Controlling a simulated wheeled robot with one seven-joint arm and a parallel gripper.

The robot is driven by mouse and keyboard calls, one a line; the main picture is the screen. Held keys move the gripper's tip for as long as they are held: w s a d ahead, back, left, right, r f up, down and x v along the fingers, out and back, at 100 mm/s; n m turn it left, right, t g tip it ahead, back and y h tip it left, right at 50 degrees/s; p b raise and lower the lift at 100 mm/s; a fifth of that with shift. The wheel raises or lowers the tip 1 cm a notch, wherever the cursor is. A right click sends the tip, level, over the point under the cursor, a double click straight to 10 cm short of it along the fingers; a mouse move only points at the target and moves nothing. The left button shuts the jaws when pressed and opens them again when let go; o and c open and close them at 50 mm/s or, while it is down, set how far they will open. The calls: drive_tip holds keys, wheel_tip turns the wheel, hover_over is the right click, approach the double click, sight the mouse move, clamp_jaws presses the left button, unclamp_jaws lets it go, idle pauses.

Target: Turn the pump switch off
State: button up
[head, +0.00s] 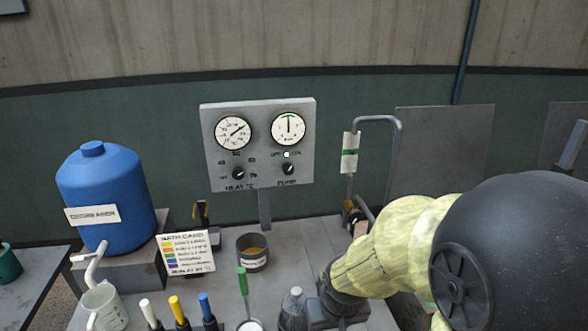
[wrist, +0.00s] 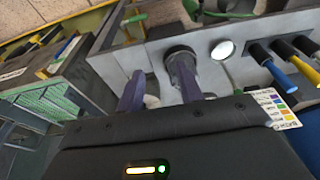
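The pump switch (head: 288,169) is a small dark knob at the lower right of a grey control panel (head: 262,180) on a post, under OFF and ON labels. A small green lamp (head: 287,154) glows just above it. The knob's exact pointing is too small to tell. My gripper (wrist: 158,90) shows in the wrist view with its two fingers apart and nothing clearly held between them. In the head view my arm reaches in from the right, low over the bench, below and right of the panel and well apart from the switch. The switch does not show clearly in the wrist view.
A heat knob (head: 238,174) sits left of the pump switch, under two dials. A bent pipe (head: 397,150) stands right of the panel. A blue drum (head: 105,195), a card (head: 187,252), a dark pot (head: 252,252), coloured-handled tools and a grey bottle (head: 294,308) crowd the bench.

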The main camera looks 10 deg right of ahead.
sight(288, 171)
drive_tip(key=shift+o, duration=0.8)
drive_tip(key=shift+s+a, duration=0.2)
drive_tip(key=shift+s, duration=0.05)
drive_tip(key=o, duration=0.3)
drive_tip(key=shift+w, duration=0.15)
drive_tip(key=shift+o, duration=0.2)
drive_tip(key=w+r+m+t+b, duration=0.2)
drive_tip(key=w+t, duration=0.5)
drive_tip(key=w, duration=1)
drive_tip(key=w+r+m+t+b, duration=0.2)
drive_tip(key=w+r+t+b, duration=0.3)
drive_tip(key=w, duration=1.2)
drive_tip(key=t+b, duration=0.1)
drive_tip(key=t, duration=0.2)
drive_tip(key=shift+r+m+h+b, duration=0.15)
drive_tip(key=shift+m+h+b, duration=0.15)
drive_tip(key=w+p, duration=0.1)
drive_tip(key=w, duration=0.4)
drive_tip(key=w+p, duration=0.2)
drive_tip(key=w, duration=0.4)
drive_tip(key=w+p, duration=0.2)
drive_tip(key=w, duration=0.4)
drive_tip(key=shift+w+d, duration=0.2)
drive_tip(key=shift+d, duration=0.1)
